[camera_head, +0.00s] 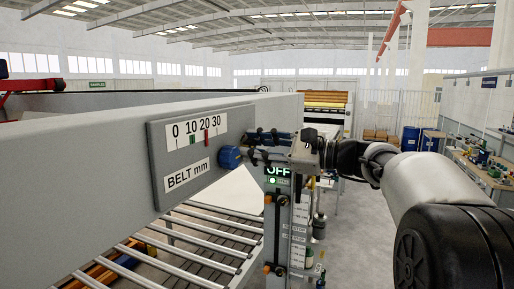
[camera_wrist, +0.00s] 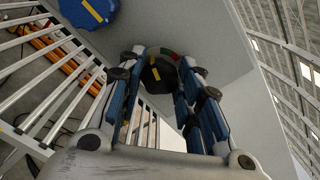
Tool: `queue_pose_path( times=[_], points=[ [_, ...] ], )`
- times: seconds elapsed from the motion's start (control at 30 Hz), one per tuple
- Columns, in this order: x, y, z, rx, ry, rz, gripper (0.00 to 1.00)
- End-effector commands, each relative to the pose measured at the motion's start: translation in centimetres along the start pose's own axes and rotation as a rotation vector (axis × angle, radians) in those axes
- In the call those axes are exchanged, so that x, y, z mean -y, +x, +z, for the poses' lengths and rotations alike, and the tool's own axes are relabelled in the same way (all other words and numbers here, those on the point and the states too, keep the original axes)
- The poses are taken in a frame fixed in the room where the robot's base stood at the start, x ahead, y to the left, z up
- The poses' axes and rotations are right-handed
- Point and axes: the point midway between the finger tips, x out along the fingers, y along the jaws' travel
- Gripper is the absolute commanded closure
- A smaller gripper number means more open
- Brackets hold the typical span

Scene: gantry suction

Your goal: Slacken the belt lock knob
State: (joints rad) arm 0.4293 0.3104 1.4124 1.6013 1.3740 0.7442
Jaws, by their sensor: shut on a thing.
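A black knob with a yellow mark (camera_wrist: 157,74) sits between the fingertips of my gripper (camera_wrist: 162,80) in the wrist view, and the fingers are shut on it. In the head view my gripper (camera_head: 252,136) reaches left to the grey beam beside the belt panel (camera_head: 160,150); its fingers hide the black knob there. A larger blue knob (camera_head: 230,158) is on the beam just below and left of the fingers. It also shows at the top left of the wrist view (camera_wrist: 88,12), with a yellow stripe, apart from my fingers.
The panel carries a 0 to 30 scale marked "BELT mm", with a green mark near 10 and a red mark near 20. A grey post (camera_head: 278,225) with a lit green "OFF" sign stands below my gripper. A roller conveyor (camera_head: 200,235) lies under the beam.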

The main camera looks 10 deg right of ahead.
Motion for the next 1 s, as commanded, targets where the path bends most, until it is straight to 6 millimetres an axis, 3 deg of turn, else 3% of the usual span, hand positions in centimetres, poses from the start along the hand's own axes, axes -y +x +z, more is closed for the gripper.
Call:
queue_pose_path(
  times=[1.0],
  points=[
    [-0.21,0.00,-0.13,0.000,-0.554,0.000,0.92]
  ],
)
